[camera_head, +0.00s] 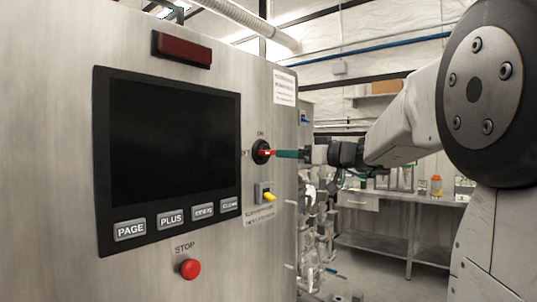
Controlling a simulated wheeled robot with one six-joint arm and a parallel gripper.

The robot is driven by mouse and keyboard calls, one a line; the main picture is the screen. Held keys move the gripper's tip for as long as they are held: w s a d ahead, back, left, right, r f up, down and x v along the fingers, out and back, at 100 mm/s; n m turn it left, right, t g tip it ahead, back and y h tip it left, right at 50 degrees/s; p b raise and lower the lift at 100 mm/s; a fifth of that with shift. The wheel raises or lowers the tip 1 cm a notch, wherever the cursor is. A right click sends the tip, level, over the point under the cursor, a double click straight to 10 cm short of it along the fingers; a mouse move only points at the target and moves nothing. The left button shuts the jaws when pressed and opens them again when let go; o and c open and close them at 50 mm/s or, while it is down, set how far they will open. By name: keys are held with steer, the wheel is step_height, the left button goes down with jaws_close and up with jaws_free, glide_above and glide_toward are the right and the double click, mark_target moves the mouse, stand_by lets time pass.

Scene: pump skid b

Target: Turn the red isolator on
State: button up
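The red isolator (264,153) is a red handle on a round black base on the right part of the steel cabinet front. "ON" is printed above it, and a partly hidden label, apparently "OFF", is at its left. My gripper (277,154) reaches in from the right, with teal fingers level with the red handle. The fingertips are at or very close to the handle. The view is nearly side-on and small, so I cannot tell whether they touch or grip it. The handle's exact angle is also unclear.
The steel cabinet front carries a dark screen (172,140) with labelled buttons, a red STOP button (190,269), a yellow switch (267,196) below the isolator and a dark red lamp (182,49). Pipework (315,225) stands behind my gripper, and a workbench (395,205) further back.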

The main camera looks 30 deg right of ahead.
mark_target(273, 153)
steer(key=x, duration=0.7)
steer(key=shift+w+a, duration=0.2)
steer(key=shift+w, duration=0.15)
steer(key=shift+c, duration=0.3)
steer(key=c, duration=0.9)
